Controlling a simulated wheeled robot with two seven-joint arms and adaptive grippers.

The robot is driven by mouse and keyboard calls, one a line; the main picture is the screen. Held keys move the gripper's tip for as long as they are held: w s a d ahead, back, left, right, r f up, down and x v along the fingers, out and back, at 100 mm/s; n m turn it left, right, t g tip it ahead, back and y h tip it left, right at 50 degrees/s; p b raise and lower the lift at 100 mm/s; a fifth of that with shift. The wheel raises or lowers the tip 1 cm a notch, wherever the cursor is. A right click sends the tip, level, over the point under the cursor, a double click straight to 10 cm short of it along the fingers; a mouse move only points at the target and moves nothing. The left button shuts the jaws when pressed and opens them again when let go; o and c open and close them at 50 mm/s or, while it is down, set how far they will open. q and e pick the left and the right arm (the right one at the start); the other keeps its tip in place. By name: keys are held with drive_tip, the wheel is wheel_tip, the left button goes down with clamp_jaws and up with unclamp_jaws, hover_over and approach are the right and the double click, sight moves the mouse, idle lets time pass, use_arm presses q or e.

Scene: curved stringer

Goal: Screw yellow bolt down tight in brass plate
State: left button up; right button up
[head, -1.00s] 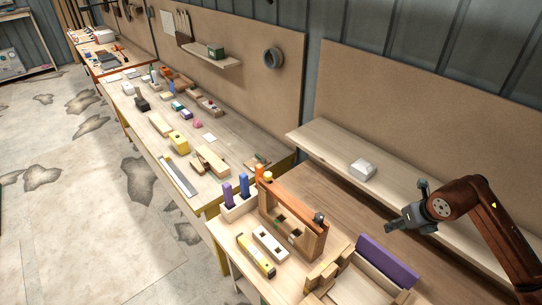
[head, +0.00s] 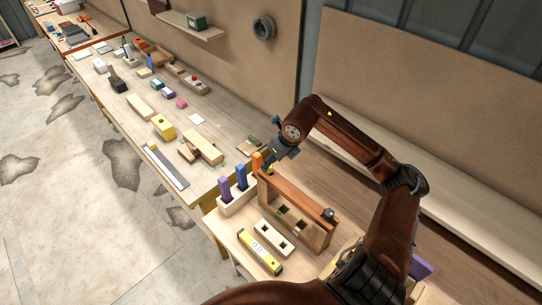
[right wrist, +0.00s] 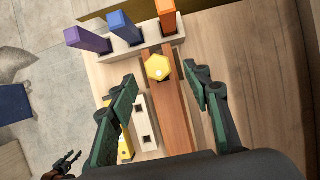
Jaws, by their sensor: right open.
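The yellow bolt (right wrist: 158,68) shows its hexagonal head from above in the right wrist view, at the far end of the reddish-brown beam (right wrist: 176,115). In the head view the beam (head: 295,194) tops a wooden frame, and the bolt (head: 270,170) is partly covered by my gripper. I cannot make out the brass plate. My right gripper (right wrist: 161,79) is open, its green-padded fingers spread left and right of the bolt head without touching it. It also shows in the head view (head: 269,161). A small dark gripper, apparently my left (right wrist: 67,163), is at the lower left of the wrist view; its jaws are unclear.
Purple (head: 225,188), blue (head: 241,176) and orange (head: 257,162) posts stand in a pale block (head: 236,201) close to the bolt. A pale block with square holes (head: 273,238) and a yellow level (head: 260,252) lie before the beam. A long cluttered bench is behind.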

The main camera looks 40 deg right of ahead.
sight(268, 174)
drive_tip(key=x, duration=0.4)
drive_tip(key=shift+w+a+r, duration=0.1)
drive_tip(key=shift+w+a, duration=0.1)
drive_tip(key=shift+w+f+p, duration=0.1)
drive_tip(key=shift+f+p, duration=0.25)
drive_tip(key=shift+f, duration=0.2)
drive_tip(key=shift+c, duration=0.5)
clamp_jaws()
